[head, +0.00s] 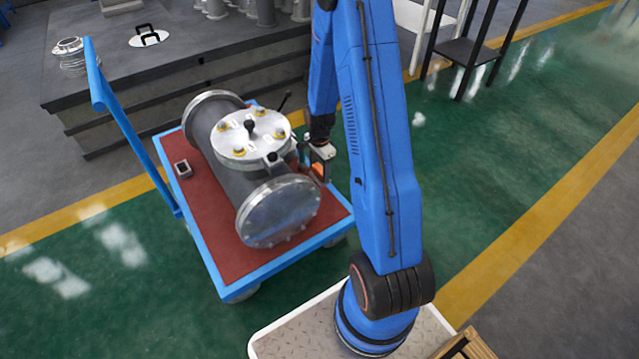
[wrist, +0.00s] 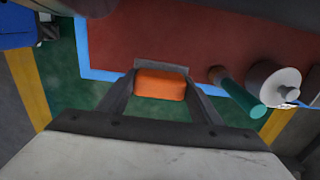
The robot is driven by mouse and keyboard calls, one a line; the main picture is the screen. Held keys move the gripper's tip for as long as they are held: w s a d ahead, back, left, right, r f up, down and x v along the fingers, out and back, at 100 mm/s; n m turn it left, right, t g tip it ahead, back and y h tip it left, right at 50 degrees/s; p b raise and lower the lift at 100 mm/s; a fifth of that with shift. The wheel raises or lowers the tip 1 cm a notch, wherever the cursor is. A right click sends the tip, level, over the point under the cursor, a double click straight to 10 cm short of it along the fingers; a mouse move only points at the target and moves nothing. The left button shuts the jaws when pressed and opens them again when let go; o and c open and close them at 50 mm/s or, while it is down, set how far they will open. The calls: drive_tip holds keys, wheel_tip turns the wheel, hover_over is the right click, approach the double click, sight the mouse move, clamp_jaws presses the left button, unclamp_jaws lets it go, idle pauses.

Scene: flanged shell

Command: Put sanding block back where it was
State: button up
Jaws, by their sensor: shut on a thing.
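The sanding block is an orange block with a grey strip along one side, seen between my fingers in the wrist view (wrist: 160,85). My gripper (wrist: 161,80) is shut on it. In the head view my gripper (head: 319,168) is at the right side of the flanged shell (head: 228,170), with a bit of orange showing at its fingers. The shell lies on the red deck of a blue-framed cart (head: 218,254). In the wrist view the block overlaps the deck's edge; I cannot tell whether it touches the deck.
In the wrist view a green-handled tool (wrist: 238,93) and a white round item (wrist: 272,84) are close to the right of the block. A small open box (head: 183,169) sits on the deck's left side. The cart's push handle (head: 128,128) rises at the left.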

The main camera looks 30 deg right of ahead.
sight(320, 169)
drive_tip(key=shift+f, duration=3.7)
drive_tip(key=o, duration=1.2)
drive_tip(key=shift+f, duration=0.1)
wheel_tip(320, 169, up, 12)
drive_tip(key=shift+r, duration=0.15)
